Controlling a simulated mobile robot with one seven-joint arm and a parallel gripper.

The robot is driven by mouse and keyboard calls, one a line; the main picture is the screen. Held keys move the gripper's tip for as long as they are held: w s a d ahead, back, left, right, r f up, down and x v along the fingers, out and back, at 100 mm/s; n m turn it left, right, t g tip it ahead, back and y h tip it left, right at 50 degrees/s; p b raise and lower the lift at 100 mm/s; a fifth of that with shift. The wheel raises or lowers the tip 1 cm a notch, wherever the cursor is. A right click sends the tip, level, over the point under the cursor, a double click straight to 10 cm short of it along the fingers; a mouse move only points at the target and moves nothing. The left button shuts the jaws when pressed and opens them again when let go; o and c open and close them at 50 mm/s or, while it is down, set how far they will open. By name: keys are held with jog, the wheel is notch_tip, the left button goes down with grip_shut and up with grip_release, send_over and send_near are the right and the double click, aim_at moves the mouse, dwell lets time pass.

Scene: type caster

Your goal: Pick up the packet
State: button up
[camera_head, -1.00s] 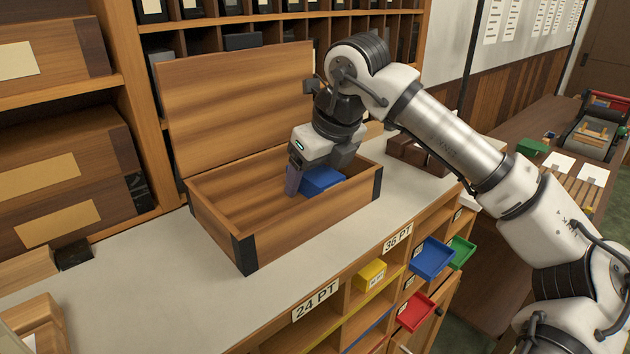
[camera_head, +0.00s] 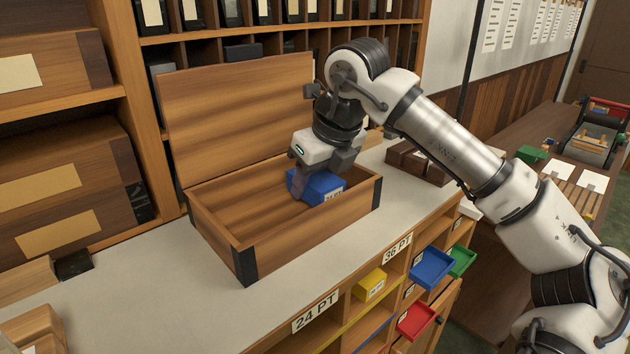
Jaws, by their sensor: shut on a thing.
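A blue packet (camera_head: 324,188) with a white label on its front is at the right end of the open wooden box (camera_head: 225,229). My gripper (camera_head: 312,186) points down over the box and is shut on the blue packet. One finger shows in front of the packet; the other is hidden. The packet's underside is hidden behind the box's front wall, so I cannot tell whether it touches the box floor.
The box's raised lid (camera_head: 235,115) stands behind it. Open blue (camera_head: 432,268) and red (camera_head: 416,320) drawers jut out below, near a yellow packet (camera_head: 370,284). Dark brown blocks (camera_head: 420,163) lie right of the box.

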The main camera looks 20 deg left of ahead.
aim_at(315, 177)
notch_tip(315, 177, up, 20)
jog(key=b, duration=0.2)
jog(key=shift+f, duration=0.2)
jog(key=shift+s+f, duration=0.1)
jog(key=shift+s, duration=0.05)
